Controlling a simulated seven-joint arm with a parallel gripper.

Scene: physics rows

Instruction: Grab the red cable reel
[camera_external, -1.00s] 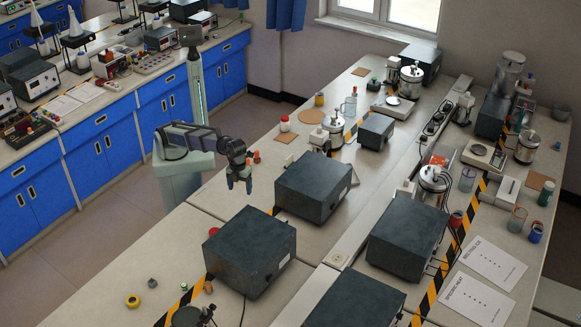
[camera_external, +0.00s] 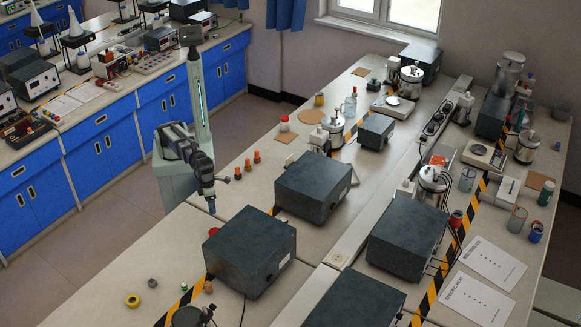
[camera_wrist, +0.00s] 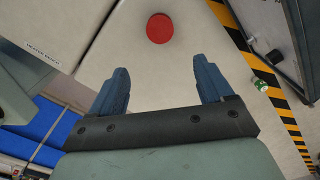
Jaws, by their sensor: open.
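The red cable reel (camera_external: 214,231) shows as a small red round shape on the bench, partly hidden behind the corner of a dark box. In the wrist view the red reel (camera_wrist: 160,28) is a plain red disc at the top centre, beyond the fingertips. My gripper (camera_external: 211,208) hangs over the bench's left edge, just behind the reel in the outside view. Its two blue fingers (camera_wrist: 163,78) are spread apart with nothing between them. The reel is apart from both fingers.
A dark box (camera_external: 250,250) stands close beside the reel, and another dark box (camera_external: 313,185) stands to the right. Bench between is bare.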

